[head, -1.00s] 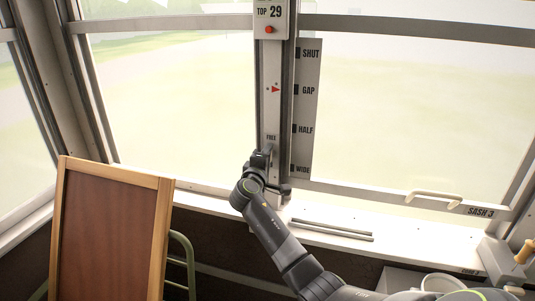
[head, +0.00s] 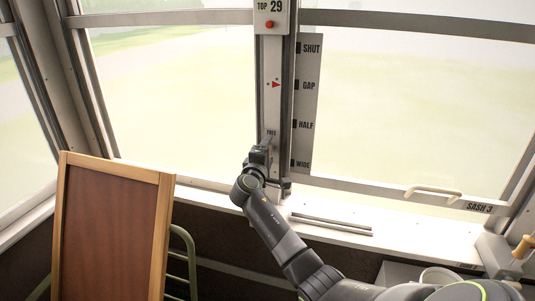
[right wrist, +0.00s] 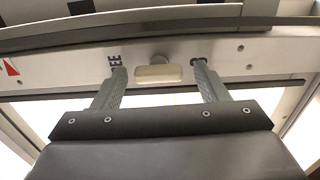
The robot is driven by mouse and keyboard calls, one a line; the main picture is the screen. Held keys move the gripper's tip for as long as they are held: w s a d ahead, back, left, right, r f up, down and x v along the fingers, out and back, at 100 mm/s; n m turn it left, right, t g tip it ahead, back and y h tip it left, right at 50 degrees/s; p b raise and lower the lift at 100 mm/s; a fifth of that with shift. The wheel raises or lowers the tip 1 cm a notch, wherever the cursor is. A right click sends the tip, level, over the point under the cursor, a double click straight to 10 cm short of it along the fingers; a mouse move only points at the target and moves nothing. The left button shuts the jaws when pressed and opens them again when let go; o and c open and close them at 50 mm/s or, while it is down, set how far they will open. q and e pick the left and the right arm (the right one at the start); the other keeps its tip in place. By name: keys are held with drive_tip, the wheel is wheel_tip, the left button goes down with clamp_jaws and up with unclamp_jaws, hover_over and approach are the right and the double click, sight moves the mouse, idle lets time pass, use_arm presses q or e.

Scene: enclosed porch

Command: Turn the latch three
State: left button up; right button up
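The latch, a small cream tab (right wrist: 158,74) on a grey metal strip, shows in the right wrist view beside lettering that ends in "EE". My right gripper (right wrist: 160,68) is open, with one finger on each side of the tab and visible gaps to both. In the head view my right gripper (head: 265,145) is at the lower part of the window post (head: 271,105), just below a small label (head: 271,132). It hides the latch there. The sash (head: 410,188) marked "SASH 3" is right of the post. My left gripper is not in view.
A scale plate (head: 309,105) reads SHUT, GAP, HALF, WIDE beside the post. A cream handle (head: 433,193) is on the sash's bottom rail. Grey rods (head: 330,226) lie on the sill.

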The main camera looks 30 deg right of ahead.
drive_tip(key=b+v, duration=0.4)
drive_tip(key=v, duration=1.3)
drive_tip(key=shift+s, duration=0.2)
drive_tip(key=shift+a, duration=0.1)
